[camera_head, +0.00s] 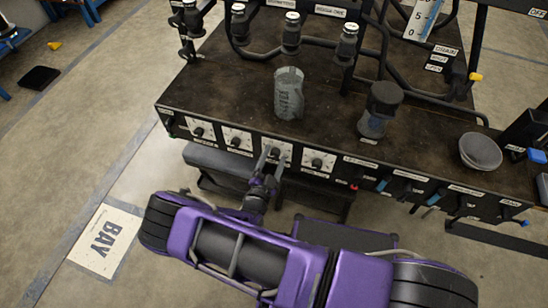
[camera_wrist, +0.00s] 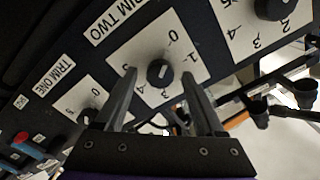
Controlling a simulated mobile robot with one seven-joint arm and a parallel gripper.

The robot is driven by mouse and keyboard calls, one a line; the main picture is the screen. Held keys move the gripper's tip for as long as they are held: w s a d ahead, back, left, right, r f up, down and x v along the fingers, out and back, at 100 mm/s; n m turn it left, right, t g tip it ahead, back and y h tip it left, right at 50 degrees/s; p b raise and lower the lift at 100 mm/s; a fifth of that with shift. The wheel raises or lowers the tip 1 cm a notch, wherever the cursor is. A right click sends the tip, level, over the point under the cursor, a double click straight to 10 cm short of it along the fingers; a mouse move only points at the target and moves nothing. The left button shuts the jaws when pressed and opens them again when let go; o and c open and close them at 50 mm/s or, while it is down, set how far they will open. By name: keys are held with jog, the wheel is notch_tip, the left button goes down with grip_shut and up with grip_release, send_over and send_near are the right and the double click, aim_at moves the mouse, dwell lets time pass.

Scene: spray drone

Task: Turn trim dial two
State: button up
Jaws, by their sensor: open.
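Trim dial two is a round black knob (camera_wrist: 160,73) on a white numbered plate, beside the "TRIM TWO" label (camera_wrist: 108,23) in the wrist view. My gripper (camera_wrist: 158,76) is open, with one finger on each side of this knob and visible gaps between. I cannot tell how far the fingertips reach along the knob. The knob has a small pale pointer mark; its exact setting is hard to read. In the head view my gripper (camera_head: 271,158) is at the third dial from the left on the bench front, partly covering it.
The trim one dial (camera_wrist: 92,114) and another dial (camera_wrist: 272,8) flank it closely. A clear measuring cup (camera_head: 289,95), a dark-lidded jar (camera_head: 379,112) and a grey bowl (camera_head: 480,151) stand on the bench top (camera_head: 225,85). Blue-handled levers (camera_head: 432,199) line the front at right.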

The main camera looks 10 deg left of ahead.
jog(key=shift+w, duration=0.1)
grip_shut()
dwell(0.3)
